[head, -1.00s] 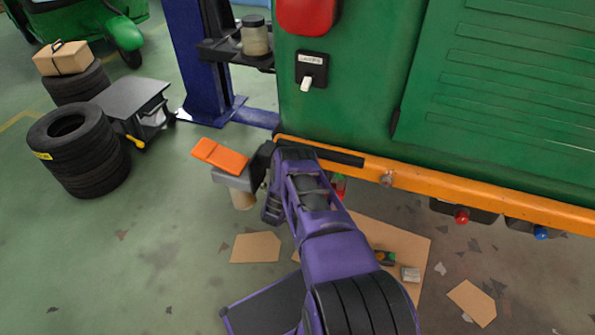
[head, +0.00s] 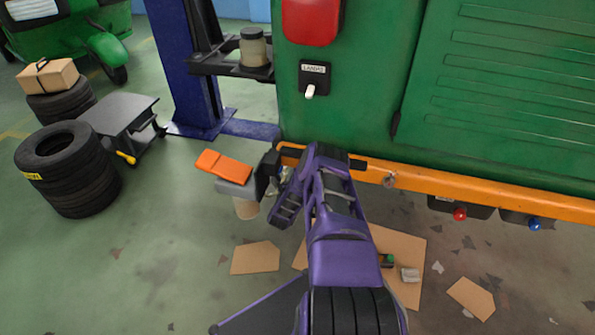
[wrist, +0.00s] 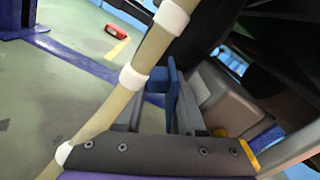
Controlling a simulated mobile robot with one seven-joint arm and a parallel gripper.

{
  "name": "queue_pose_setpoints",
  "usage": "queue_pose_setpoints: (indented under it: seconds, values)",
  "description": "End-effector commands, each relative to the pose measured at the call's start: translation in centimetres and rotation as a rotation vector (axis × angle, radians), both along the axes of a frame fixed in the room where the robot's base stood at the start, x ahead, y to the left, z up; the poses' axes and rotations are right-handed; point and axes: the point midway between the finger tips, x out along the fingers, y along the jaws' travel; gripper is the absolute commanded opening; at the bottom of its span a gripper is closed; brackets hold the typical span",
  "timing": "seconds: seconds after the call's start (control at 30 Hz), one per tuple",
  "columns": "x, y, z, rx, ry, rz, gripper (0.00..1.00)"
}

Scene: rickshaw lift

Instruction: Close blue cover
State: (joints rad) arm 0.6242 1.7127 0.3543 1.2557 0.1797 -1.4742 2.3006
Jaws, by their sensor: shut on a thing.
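In the wrist view, a small upright blue piece (wrist: 173,88), which looks like the blue cover, stands between my gripper's fingertips (wrist: 168,103). The fingers appear shut on it. How far the cover is open cannot be told. In the head view my purple arm reaches to the lower left corner of the green vehicle (head: 345,110). The fingers and the blue cover cannot be made out there.
A tan pipe with white collars (wrist: 109,101) runs close along the fingers' left side in the wrist view; a grey housing (wrist: 217,92) lies right. An orange bumper (head: 450,188) crosses near my arm. Stacked tyres (head: 65,175) and a blue post (head: 188,75) stand left.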

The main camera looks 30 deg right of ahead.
Motion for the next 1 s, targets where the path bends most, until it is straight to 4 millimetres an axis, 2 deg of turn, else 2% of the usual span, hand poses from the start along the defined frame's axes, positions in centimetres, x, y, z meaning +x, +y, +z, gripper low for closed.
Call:
queue_pose_setpoints:
  seconds: [0.03, 0.67, 0.7, 0.8, 0.83, 1.0]
  values:
    - [-0.27, 0.22, -0.59, 0.021, -0.004, 0.002, 0.0]
    - [-0.22, 0.34, -0.28, 0.054, -0.045, 0.008, 0.0]
    - [-0.21, 0.34, -0.28, 0.053, -0.046, 0.008, 0.4]
    - [-0.18, 0.28, -0.19, 0.052, -0.047, 0.008, 0.58]
    - [-0.18, 0.24, -0.14, 0.051, -0.047, 0.007, 0.61]
    - [-0.15, 0.07, 0.05, 0.047, -0.05, 0.005, 0.61]
